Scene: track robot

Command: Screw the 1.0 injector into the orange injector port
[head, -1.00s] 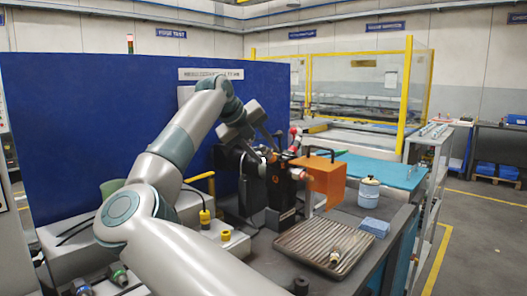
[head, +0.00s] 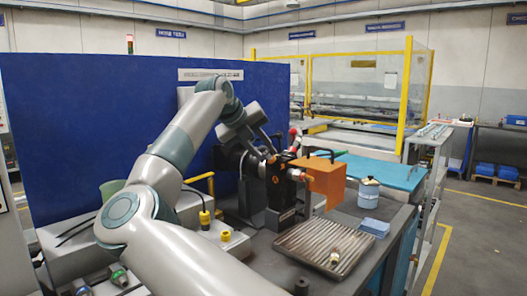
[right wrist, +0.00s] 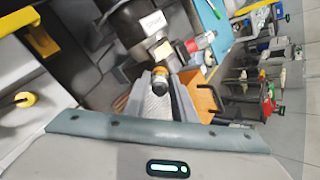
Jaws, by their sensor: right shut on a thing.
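My right gripper (head: 269,150) is at the black test fixture (head: 280,186) in the head view, beside its upper part. In the right wrist view the gripper (right wrist: 161,92) is shut on a small dark injector with a yellow-orange band (right wrist: 160,74). The injector's end is close to the dark fixture body (right wrist: 140,25); I cannot tell whether it is seated in a port. The orange port cannot be made out with certainty. A red-tipped fitting (right wrist: 205,40) sticks out beside the held injector. My left gripper is not in view.
An orange box (head: 327,182) stands right of the fixture. A ribbed metal tray (head: 305,243) holds a small metal fitting (head: 337,257). A white-blue can (head: 369,192) and a blue block (head: 374,227) stand to the right. A blue panel (head: 90,120) rises behind.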

